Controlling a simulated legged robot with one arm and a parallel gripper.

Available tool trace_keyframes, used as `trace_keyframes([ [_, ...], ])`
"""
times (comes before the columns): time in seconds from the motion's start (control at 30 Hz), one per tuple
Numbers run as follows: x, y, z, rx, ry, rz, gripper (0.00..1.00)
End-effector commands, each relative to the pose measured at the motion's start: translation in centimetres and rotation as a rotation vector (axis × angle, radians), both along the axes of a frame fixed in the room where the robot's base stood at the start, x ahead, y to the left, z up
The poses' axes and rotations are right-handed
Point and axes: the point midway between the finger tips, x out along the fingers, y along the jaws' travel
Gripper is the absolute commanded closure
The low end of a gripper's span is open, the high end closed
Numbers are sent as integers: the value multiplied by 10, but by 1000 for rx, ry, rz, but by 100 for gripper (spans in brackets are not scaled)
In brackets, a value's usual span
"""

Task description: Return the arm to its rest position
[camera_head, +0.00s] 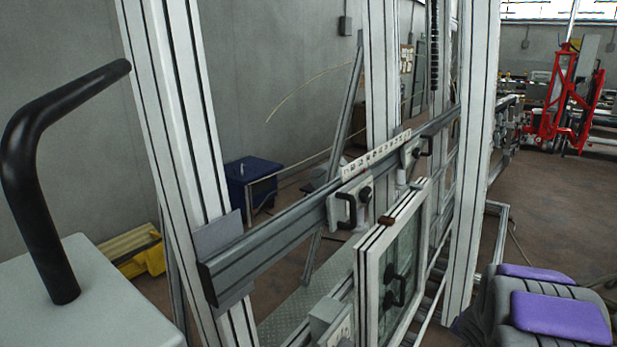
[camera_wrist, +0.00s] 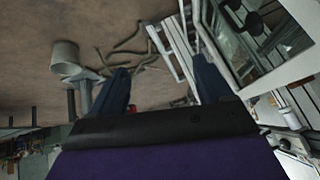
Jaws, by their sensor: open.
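My gripper (camera_wrist: 160,72) shows in the wrist view with its two dark blue fingers spread wide apart. Nothing is between the fingers; behind the gap is the brown floor with curved tube-like pieces. The fingers do not touch the frame structure. In the head view, purple and grey padded parts at the lower right appear to be my arm; the fingers cannot be made out there. A white window frame (camera_head: 362,284) with a glass pane and black handles stands left of these parts. It seems to show at the right of the wrist view too.
Tall white uprights (camera_head: 182,130) and a grey crossrail (camera_head: 275,243) stand close in front. A red machine (camera_head: 565,105) stands far right. Open brown floor (camera_head: 540,210) lies on the right.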

Motion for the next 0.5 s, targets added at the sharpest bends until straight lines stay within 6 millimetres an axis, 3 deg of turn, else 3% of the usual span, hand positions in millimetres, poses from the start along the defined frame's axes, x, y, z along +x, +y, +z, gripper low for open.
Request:
trace_keyframes([
  [0.03, -10, 8, 16, -32, 27, 6, 21],
  [0.23, -67, 41, 59, -115, 187, 44, 21],
  [0.5, -163, 109, 92, -103, 424, 176, 21],
])
